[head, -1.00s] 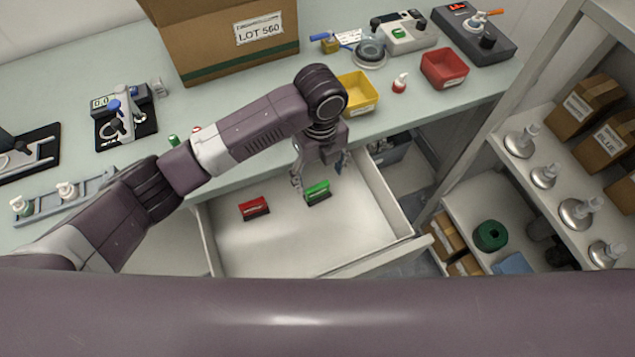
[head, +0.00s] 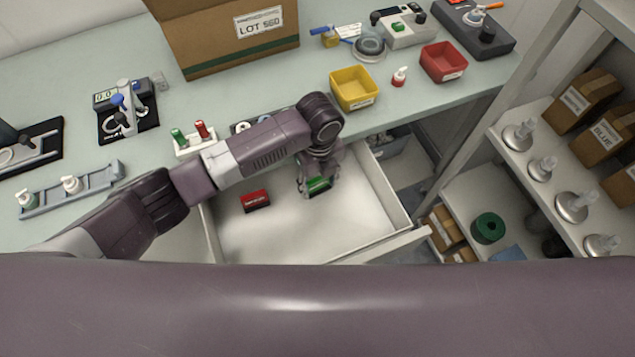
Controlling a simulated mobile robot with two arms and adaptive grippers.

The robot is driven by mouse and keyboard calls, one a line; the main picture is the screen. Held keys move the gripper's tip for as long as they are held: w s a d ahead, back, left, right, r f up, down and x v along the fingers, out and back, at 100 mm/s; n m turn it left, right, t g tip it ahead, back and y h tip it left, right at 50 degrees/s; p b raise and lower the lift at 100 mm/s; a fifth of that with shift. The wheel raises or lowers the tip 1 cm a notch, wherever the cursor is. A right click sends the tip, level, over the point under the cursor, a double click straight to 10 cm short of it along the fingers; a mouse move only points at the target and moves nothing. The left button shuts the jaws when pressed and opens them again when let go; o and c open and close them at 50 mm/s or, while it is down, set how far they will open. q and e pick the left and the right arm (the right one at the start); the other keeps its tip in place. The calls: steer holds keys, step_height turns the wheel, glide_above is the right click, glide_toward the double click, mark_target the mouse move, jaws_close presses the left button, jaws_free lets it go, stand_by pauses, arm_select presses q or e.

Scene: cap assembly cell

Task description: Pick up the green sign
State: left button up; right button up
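The green sign (head: 318,187) lies in the open white drawer, right of the red sign (head: 255,201). Its upper part is partly hidden by my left gripper (head: 319,186). The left gripper points down into the drawer, with its fingers at the two ends of the green sign. I cannot tell whether the fingers press on the sign or stand just clear of it. The sign appears to be on the drawer floor. My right gripper is not in view.
The drawer (head: 285,240) has raised walls around the signs. Above it, the table holds a yellow bin (head: 354,103), a red bin (head: 444,75), a cardboard box (head: 225,62) and a small white holder (head: 190,148). A shelf (head: 490,190) stands at right.

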arm_select(q)
steer(key=c, duration=0.6)
steer(key=shift+r, duration=0.1)
